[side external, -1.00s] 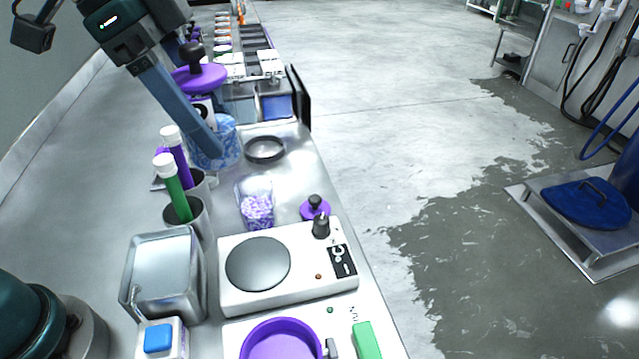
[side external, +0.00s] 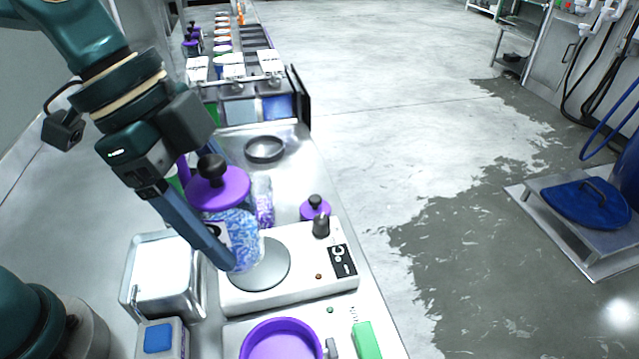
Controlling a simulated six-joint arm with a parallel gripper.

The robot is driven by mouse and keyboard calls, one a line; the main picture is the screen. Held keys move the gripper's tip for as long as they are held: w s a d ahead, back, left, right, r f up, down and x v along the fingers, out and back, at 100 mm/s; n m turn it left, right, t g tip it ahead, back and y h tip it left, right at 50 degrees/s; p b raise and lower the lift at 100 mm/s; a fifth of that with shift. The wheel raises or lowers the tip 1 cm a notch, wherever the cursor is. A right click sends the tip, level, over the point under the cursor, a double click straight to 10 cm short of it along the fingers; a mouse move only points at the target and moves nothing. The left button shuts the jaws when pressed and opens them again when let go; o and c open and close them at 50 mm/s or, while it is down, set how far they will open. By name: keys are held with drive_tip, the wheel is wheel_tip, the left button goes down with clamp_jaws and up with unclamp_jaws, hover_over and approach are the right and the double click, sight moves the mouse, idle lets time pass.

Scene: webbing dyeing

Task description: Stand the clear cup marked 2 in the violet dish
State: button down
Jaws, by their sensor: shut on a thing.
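My gripper (side external: 226,243) is shut on a clear, round vessel (side external: 246,235) of blue and violet bits. A violet lid (side external: 222,188) with a black knob sits at its top. Its white label bears a dark mark that I cannot read, so I cannot confirm the 2. The vessel is upright or nearly so, in front of or above the hotplate's left side; I cannot tell if it touches. A finger hides part of it. The violet dish (side external: 281,322) is at the bottom, nearer the camera, and looks empty. A smaller clear container of violet bits (side external: 264,203) stands partly hidden behind the vessel.
The white hotplate (side external: 300,292) with its grey disc lies between vessel and dish. A metal box (side external: 165,270) stands left.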

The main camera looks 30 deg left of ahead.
drive_tip(key=s+d+f, duration=0.1)
drive_tip(key=d, duration=0.1)
drive_tip(key=s+d+f, duration=0.2)
drive_tip(key=d, duration=0.1)
drive_tip(key=s+d+f, duration=0.1)
drive_tip(key=d+f, duration=0.1)
drive_tip(key=d, duration=0.1)
drive_tip(key=shift+s+f, duration=0.15)
drive_tip(key=shift+f, duration=2.1)
drive_tip(key=shift+f, duration=0.15)
unclamp_jaws()
drive_tip(key=shift+f, duration=0.1)
drive_tip(key=shift+r, duration=0.35)
drive_tip(key=v, duration=1.1)
drive_tip(key=w+a+f+n+t+y, duration=0.2)
drive_tip(key=a+n+t+y, duration=0.1)
drive_tip(key=a+n, duration=1)
drive_tip(key=a+y, duration=0.1)
drive_tip(key=a, duration=0.4)
drive_tip(key=shift+n+t, duration=0.3)
drive_tip(key=shift+t, duration=0.1)
drive_tip(key=shift+a, duration=0.1)
